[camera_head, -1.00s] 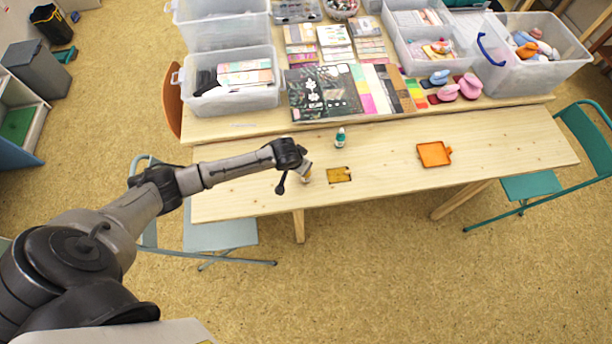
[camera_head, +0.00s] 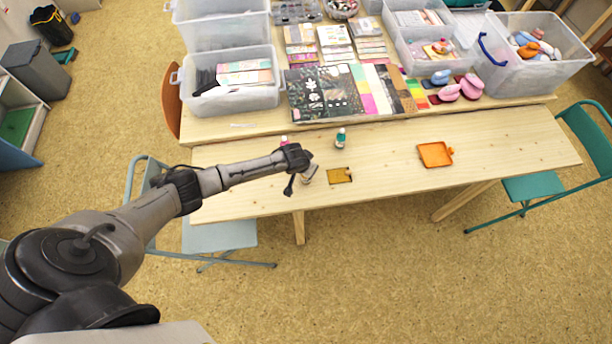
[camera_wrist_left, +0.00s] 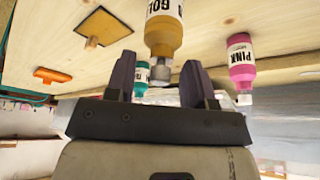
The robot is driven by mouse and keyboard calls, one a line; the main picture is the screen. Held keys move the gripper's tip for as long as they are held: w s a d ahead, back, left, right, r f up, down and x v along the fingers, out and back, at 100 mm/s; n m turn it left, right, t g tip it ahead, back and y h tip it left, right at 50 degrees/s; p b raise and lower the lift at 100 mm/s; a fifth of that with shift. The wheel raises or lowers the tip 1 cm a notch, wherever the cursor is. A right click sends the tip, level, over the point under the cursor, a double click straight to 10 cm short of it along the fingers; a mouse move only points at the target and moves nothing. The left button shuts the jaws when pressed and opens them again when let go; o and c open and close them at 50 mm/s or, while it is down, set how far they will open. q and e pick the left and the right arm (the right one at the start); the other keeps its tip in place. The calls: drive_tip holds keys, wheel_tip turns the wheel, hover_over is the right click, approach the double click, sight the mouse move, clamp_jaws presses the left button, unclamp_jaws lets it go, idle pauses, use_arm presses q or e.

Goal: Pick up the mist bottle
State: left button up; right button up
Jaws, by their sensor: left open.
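My left gripper (camera_wrist_left: 158,62) is open around that end, with gaps visible beside the cap. In the head view the gripper (camera_head: 308,174) is over the table's near left part and mostly hides the gold bottle. A pink bottle (camera_wrist_left: 241,62) stands beside it, also in the head view (camera_head: 283,141). A teal bottle (camera_head: 340,139) stands farther back, partly hidden behind a finger in the wrist view (camera_wrist_left: 141,78). My right gripper is not in view.
A gold inkpad (camera_head: 339,175) lies just right of my left gripper. An orange inkpad (camera_head: 435,154) lies farther right. Patterned papers (camera_head: 325,92) and clear bins (camera_head: 232,103) fill the back table. The front table's right end is clear.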

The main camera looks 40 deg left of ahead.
use_arm(q)
drive_tip(key=shift+c, duration=0.5)
clamp_jaws()
drive_tip(key=shift+r, duration=0.15)
